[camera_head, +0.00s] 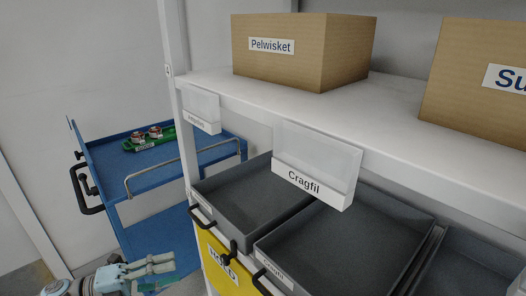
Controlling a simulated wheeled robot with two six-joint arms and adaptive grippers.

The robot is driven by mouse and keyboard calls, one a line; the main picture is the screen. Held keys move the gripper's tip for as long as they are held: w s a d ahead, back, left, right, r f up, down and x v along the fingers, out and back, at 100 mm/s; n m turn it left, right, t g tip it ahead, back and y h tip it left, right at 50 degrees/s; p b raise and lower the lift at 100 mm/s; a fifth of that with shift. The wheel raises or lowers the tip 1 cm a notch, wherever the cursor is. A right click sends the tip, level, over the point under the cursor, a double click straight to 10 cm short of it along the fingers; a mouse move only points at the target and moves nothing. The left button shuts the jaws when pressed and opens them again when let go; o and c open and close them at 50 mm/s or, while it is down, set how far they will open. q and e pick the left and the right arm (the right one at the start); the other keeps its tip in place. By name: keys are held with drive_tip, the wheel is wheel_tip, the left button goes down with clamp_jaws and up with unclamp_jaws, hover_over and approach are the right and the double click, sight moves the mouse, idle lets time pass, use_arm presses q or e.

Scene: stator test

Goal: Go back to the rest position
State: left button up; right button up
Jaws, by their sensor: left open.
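My left gripper (172,262) is low in the head view, its arm coming in from the bottom left. It is pale and points right, with its fingers apart and nothing seen between them. It is in front of the lower part of a blue cart (107,158) and left of the shelf rack (190,128). My right gripper is out of view.
A green tray (128,146) with small reddish parts sits on the cart. The rack holds a "Pelwisket" box (345,52), another cardboard box (470,90) and grey bins (245,192). A yellow sign (215,258) hangs below. Bare floor shows at bottom left.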

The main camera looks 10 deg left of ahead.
use_arm(q)
drive_tip(key=w+a+f+n+t+y, duration=0.3)
drive_tip(key=a+f+n+y, duration=0.1)
drive_tip(key=a+n+y, duration=0.25)
drive_tip(key=w+a+f+n+t+y, duration=0.4)
drive_tip(key=a+n+y, duration=0.1)
drive_tip(key=a+n, duration=0.2)
drive_tip(key=s+a+f+n+g+y+p, duration=0.1)
drive_tip(key=s+a+f+n+g+y, duration=0.2)
drive_tip(key=f, duration=0.5)
drive_tip(key=s+a+f+n+g+y+p, duration=0.1)
drive_tip(key=s+a+f+n+y+p, duration=0.15)
drive_tip(key=s+f+n, duration=0.35)
drive_tip(key=s+d+f+n+g+y+p, duration=0.1)
drive_tip(key=s+d+f+n+g, duration=0.15)
drive_tip(key=s+f, duration=0.45)
drive_tip(key=s+d+f+n+g, duration=0.2)
drive_tip(key=s+f+g, duration=0.2)
drive_tip(key=s+f, duration=0.25)
drive_tip(key=s+d+f+n+g+h+p, duration=0.1)
drive_tip(key=s+d+f+g, duration=0.1)
drive_tip(key=s+d, duration=0.7)
drive_tip(key=s+d+f+n+g+h+p, duration=0.1)
drive_tip(key=s+d+f+g+p, duration=0.1)
drive_tip(key=s+d, duration=0.7)
drive_tip(key=shift+s+f+g, duration=0.35)
drive_tip(key=shift+s+f, duration=0.35)
drive_tip(key=shift+s, duration=0.15)
drive_tip(key=shift+a, duration=0.1)
